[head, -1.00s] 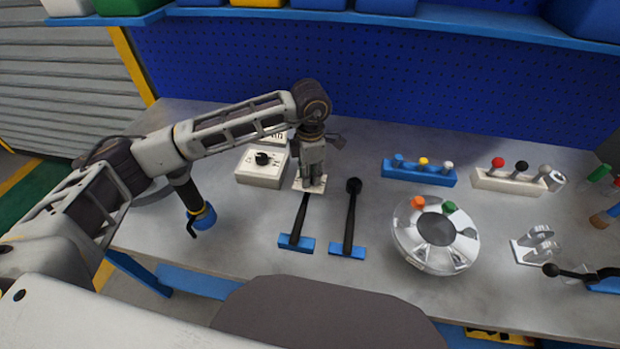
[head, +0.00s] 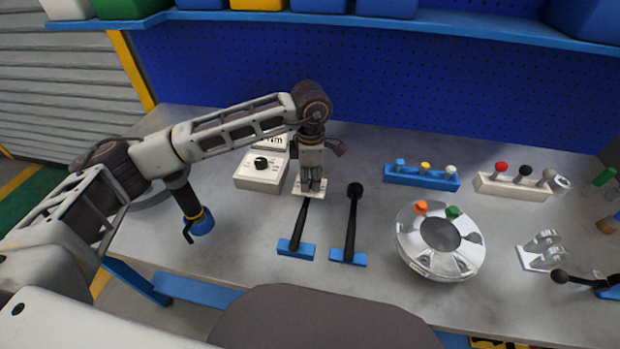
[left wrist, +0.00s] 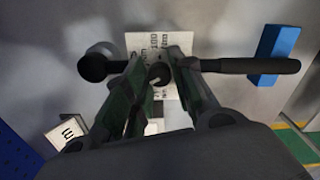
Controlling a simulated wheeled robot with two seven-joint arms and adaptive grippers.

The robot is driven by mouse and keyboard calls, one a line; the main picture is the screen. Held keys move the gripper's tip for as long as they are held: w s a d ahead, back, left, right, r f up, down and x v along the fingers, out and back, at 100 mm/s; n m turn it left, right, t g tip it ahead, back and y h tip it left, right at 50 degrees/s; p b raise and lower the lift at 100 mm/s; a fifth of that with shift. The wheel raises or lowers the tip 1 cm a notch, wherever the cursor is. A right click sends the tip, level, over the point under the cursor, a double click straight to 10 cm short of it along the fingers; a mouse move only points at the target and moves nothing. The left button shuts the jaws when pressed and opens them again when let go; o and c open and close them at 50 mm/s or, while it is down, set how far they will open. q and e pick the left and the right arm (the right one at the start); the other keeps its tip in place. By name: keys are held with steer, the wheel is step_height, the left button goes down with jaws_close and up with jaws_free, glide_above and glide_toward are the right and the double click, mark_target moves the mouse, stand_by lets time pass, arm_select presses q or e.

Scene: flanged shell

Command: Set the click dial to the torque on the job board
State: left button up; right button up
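A white box (head: 260,178) with a black dial knob (head: 261,163) stands at the back left of the bench. A white sign (head: 271,142) reading "Nm" stands behind it, its number partly hidden by my arm. My left gripper (head: 313,187) points down, right of the box, over a small white plate (head: 297,193). In the left wrist view the plate (left wrist: 145,42) carries a scale with "100" and "Nm". A round dark post (left wrist: 158,76) shows between the fingertips of my left gripper (left wrist: 157,68); whether they touch it is unclear. My right gripper is out of view.
A flanged metal shell (head: 420,258), a blue rack (head: 421,178) and a white rack (head: 513,187) stand to the right. The front-middle bench is mostly bare.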

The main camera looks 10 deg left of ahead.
mark_target(310, 182)
arm_select(q)
steer(key=shift+o, duration=1.3)
steer(key=shift+r, duration=0.1)
step_height(310, 182, up, 12)
stand_by(0.3)
